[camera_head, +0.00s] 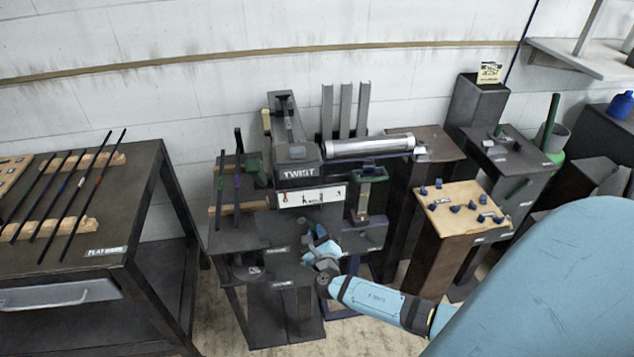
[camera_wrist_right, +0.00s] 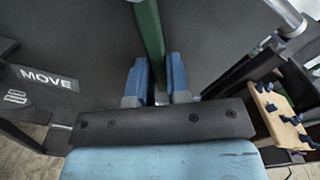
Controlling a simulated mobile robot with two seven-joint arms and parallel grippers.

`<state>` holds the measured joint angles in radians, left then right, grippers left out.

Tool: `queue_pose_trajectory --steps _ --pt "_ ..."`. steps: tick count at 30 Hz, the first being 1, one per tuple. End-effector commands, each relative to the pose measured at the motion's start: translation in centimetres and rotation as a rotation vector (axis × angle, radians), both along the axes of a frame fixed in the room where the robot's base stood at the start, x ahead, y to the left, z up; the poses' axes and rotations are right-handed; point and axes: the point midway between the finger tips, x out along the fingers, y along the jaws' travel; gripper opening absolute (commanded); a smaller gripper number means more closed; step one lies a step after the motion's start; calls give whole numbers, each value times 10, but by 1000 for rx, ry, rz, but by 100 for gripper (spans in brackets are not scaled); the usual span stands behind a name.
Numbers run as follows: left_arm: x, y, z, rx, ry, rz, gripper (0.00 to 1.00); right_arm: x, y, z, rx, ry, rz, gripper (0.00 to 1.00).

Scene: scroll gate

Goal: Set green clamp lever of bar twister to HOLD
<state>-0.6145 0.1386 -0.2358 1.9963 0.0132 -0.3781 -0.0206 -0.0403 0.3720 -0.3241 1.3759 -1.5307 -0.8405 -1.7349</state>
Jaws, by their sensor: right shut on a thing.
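The bar twister (camera_head: 299,173) stands in the middle of the head view, a dark machine with a TWIST label. My right gripper (camera_head: 318,240) is low at its front. In the right wrist view, the blue fingers of my right gripper (camera_wrist_right: 157,70) are shut on the green clamp lever (camera_wrist_right: 148,28), one finger on each side. The lever runs up out of the top of that view. A MOVE label (camera_wrist_right: 48,79) is on the dark surface to the left. I see no HOLD label. In the head view my gripper largely hides the lever. My left gripper is not in view.
A table (camera_head: 110,262) with several thin bars on wooden racks stands at the left. A wooden-topped stand (camera_head: 440,217) with several blue knobs is close to the right of my right forearm; its top also shows in the wrist view (camera_wrist_right: 273,119). Dark pedestals stand behind it.

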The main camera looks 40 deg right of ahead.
Motion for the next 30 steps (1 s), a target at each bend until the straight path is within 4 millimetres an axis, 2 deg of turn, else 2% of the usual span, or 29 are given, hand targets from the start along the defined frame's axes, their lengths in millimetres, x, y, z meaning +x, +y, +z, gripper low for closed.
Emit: queue_pose_trajectory --steps 3,4,7,16,20,30 --pt "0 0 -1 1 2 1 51 -1 -1 -1 -6 4 -1 0" --pt "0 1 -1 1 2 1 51 -1 -1 -1 -6 4 0 19" --pt "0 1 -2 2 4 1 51 -1 -1 -1 -5 3 0 42" --pt "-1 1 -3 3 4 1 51 -1 0 0 -3 2 0 43" --pt "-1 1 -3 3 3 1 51 -10 6 -1 -2 1 0 43" --pt "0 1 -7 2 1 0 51 -73 44 -2 0 3 0 43"
